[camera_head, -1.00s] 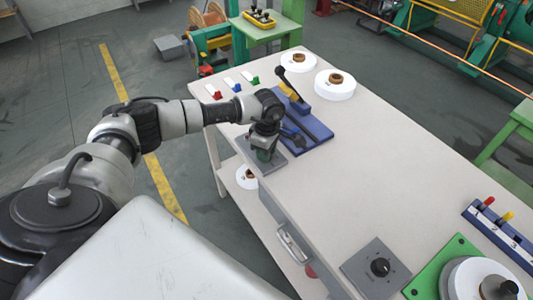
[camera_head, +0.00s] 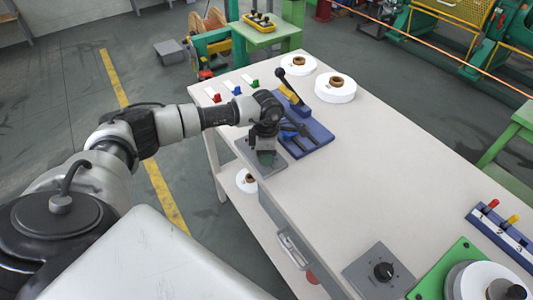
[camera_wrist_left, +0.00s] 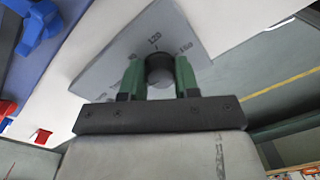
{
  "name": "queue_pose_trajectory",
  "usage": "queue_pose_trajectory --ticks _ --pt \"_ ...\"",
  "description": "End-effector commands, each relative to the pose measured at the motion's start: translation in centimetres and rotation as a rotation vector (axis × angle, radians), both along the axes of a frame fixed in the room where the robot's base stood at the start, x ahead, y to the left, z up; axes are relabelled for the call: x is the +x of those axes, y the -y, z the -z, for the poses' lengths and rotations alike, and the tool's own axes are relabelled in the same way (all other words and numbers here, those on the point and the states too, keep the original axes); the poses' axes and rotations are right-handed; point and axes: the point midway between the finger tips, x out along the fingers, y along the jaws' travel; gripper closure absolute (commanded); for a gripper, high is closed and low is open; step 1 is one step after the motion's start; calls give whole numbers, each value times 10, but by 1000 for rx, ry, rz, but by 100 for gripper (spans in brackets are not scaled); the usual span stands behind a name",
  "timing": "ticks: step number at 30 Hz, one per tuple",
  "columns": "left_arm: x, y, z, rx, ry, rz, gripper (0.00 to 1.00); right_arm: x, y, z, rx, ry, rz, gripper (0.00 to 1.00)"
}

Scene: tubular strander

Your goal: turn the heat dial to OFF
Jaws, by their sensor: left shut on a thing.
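The heat dial (camera_wrist_left: 160,70) is a dark round knob on a grey plate marked with numbers, of which 120 and 160 can be read in the left wrist view. Its plate (camera_head: 243,148) sits at the left edge of the table in the head view. My left gripper (camera_head: 266,158) points down over this plate. Its green fingers (camera_wrist_left: 159,78) stand on both sides of the knob and are shut on it. In the head view the gripper hides the knob. The OFF mark and the knob's pointer cannot be made out. My right gripper is not in view.
A blue fixture (camera_head: 318,134) with a black lever stands right beside my left gripper. White spools (camera_head: 335,95) stand behind it. Another grey plate with a black dial (camera_head: 384,271) lies at the front right, next to a green plate (camera_head: 452,262). The table's middle is clear.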

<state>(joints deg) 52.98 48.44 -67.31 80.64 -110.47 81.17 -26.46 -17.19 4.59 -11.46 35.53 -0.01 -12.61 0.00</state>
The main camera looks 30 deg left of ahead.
Motion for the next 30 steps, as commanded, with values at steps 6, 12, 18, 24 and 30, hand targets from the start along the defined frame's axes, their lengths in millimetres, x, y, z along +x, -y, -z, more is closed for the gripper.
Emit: queue_pose_trajectory --ticks 6,12,18,24,30 --pt "1 -1 -1 0 2 -4 93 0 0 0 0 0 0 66" --pt "1 -1 -1 0 2 -3 51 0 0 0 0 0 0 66" --pt "0 0 0 0 1 -1 43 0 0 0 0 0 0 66" --pt "1 -1 -5 0 1 -1 43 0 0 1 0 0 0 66" --pt "3 -2 -37 0 5 0 43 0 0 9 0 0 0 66"
